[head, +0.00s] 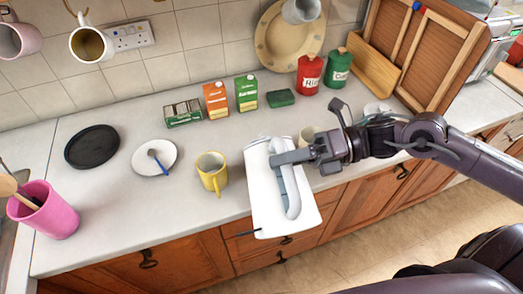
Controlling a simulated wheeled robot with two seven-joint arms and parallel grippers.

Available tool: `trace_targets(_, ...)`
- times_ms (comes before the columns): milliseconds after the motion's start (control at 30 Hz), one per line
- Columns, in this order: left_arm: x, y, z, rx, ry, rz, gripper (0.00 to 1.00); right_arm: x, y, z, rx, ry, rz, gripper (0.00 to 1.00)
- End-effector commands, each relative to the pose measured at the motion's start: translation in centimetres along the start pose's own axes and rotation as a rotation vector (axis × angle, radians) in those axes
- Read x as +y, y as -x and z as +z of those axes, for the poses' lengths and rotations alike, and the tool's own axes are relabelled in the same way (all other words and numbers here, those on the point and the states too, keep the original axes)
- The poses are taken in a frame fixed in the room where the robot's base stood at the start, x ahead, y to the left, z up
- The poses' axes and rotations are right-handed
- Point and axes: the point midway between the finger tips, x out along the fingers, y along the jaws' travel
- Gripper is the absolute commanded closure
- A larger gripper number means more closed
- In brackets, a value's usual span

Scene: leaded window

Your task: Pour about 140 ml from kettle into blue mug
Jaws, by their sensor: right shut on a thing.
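The kettle (262,200) is white with a grey handle (291,190). It shows large at the middle of the head view, over the counter's front edge. My right gripper (290,158) is shut on the far end of the handle. I cannot tell the kettle's exact tilt or see water in it. No clearly blue mug shows on the counter. A pale grey-blue mug (300,10) shows at the top edge, partly cut off. A yellow mug (212,176) stands upright left of the kettle. A cream mug (308,134) is partly hidden behind my gripper. My left gripper is not in view.
A white plate (143,165) with a blue-handled utensil, a black disc (92,147) and a pink utensil pot (47,214) are at left. Cartons (216,101), a red canister (309,76) and a green canister (337,69) line the back.

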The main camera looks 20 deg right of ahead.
Motion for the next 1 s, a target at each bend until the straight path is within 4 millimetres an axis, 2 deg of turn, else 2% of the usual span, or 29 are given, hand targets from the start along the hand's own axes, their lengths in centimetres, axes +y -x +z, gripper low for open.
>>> trace_targets(1000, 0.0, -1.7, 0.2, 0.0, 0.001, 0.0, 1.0, 0.9, 0.1, 2.5, 0.018, -0.108, 0.002, 1.0)
